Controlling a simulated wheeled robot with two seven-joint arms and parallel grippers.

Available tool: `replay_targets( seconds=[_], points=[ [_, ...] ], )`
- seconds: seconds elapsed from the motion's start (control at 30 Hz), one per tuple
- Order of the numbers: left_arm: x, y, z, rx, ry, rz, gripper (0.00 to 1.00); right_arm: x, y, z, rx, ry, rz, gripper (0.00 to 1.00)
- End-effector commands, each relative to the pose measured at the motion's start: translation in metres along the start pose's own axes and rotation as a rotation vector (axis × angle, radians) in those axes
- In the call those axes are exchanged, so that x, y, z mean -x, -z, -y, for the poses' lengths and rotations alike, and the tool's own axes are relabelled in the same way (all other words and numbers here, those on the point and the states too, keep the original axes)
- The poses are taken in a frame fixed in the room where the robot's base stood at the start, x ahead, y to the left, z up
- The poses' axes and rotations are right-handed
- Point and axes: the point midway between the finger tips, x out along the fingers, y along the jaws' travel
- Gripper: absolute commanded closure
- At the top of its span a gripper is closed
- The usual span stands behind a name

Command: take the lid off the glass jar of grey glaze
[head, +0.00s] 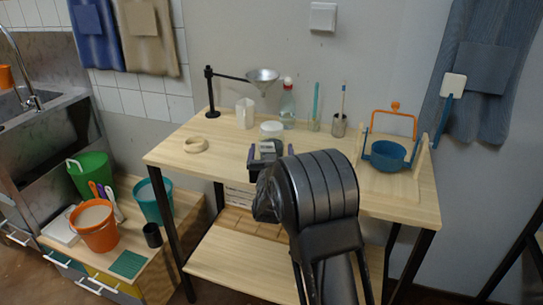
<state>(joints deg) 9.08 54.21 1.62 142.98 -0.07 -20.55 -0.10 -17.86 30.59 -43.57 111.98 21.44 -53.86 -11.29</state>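A round white lid-like top (271,129) shows on the upper table, just beyond my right gripper. What stands under it is mostly hidden by the gripper, so I cannot tell its glass or any grey glaze. My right gripper (265,148) is over the middle of the table, with its arm coming up from the bottom of the view. Its dark hand and wrist cover the space between the fingers, and I cannot tell whether it touches the white top. My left gripper is out of view.
The wooden table (172,152) also bears a wooden ring (195,145), a white cup (245,114), a funnel (263,77) on a stand, a spray bottle (287,106), a brush holder (339,125) and a blue bowl (388,156) in a frame. Its left front is clear.

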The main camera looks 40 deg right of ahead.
Motion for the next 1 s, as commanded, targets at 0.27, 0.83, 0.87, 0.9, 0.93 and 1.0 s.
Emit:
replay_targets(
  seconds=[0.27, 0.83, 0.87, 0.9, 0.93, 1.0],
  points=[
    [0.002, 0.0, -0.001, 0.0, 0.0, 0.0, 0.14, -0.027, 0.0, 0.0, 0.0, -0.001, 0.0, 0.11],
    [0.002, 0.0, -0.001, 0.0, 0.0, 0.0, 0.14, -0.026, 0.0, 0.0, 0.0, 0.0, 0.0, 0.12],
    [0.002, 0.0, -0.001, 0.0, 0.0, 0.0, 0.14, -0.026, 0.0, 0.0, 0.0, 0.0, 0.0, 0.15],
    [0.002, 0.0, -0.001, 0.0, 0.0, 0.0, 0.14, -0.026, 0.0, 0.0, 0.0, 0.0, 0.0, 0.18],
    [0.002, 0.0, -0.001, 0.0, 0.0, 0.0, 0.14, -0.026, 0.0, 0.0, 0.0, 0.0, 0.0, 0.2],
    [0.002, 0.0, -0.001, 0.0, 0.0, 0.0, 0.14, -0.026, 0.0, 0.0, 0.0, 0.0, 0.0, 0.26]
  ],
)
